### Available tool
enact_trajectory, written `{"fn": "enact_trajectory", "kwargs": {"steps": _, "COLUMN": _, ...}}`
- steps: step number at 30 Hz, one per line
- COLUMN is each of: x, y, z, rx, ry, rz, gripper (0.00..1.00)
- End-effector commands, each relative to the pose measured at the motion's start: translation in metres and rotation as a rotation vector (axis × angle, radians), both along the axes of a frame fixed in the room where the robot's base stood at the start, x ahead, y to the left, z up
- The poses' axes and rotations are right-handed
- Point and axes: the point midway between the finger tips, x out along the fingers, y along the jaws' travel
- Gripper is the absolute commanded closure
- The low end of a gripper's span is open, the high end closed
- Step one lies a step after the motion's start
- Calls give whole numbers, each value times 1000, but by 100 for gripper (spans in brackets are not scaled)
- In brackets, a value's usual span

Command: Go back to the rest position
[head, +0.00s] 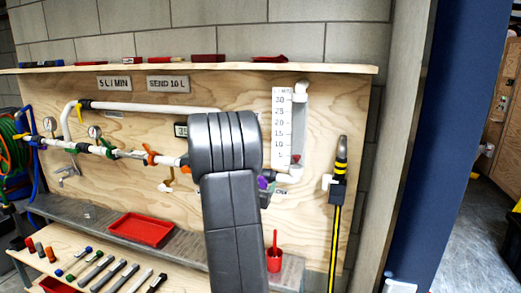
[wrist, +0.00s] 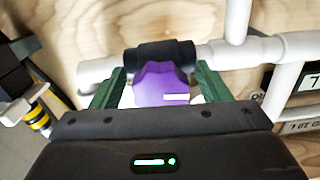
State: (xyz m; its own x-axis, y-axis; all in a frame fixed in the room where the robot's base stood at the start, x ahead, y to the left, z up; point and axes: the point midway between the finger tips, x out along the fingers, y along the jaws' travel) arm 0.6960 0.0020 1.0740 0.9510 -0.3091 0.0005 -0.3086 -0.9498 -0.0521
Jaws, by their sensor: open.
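My gripper (wrist: 160,88) shows in the wrist view with its two green fingers apart. A purple valve handle (wrist: 161,84) with a white label sits between the fingers, on a black fitting (wrist: 160,55) of the white pipe. I cannot tell whether the fingers touch it. In the head view my grey arm stands in front of the board and hides the gripper. A small part of the purple handle (head: 263,182) shows at the arm's right side.
A plywood board (head: 120,190) carries white pipes, gauges and a flow scale (head: 284,125). Below are a grey shelf with a red tray (head: 142,229) and a red cup (head: 274,258), and a bench with several tools. A black and yellow hose (head: 336,220) hangs at the right.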

Motion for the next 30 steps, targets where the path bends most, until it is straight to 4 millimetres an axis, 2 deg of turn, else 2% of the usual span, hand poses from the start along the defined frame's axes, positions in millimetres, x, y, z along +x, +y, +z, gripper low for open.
{"fn": "enact_trajectory", "kwargs": {"steps": 14, "x": -1, "y": -2, "z": 5, "rx": -300, "ry": 100, "rz": 1, "gripper": 30}}
{"fn": "enact_trajectory", "kwargs": {"steps": 16, "x": -11, "y": 3, "z": -2, "rx": -310, "ry": 102, "rz": 3, "gripper": 30}}
{"fn": "enact_trajectory", "kwargs": {"steps": 21, "x": -35, "y": 11, "z": -1, "rx": -307, "ry": 100, "rz": 3, "gripper": 30}}
{"fn": "enact_trajectory", "kwargs": {"steps": 30, "x": -51, "y": 15, "z": 0, "rx": -306, "ry": 99, "rz": 1, "gripper": 30}}
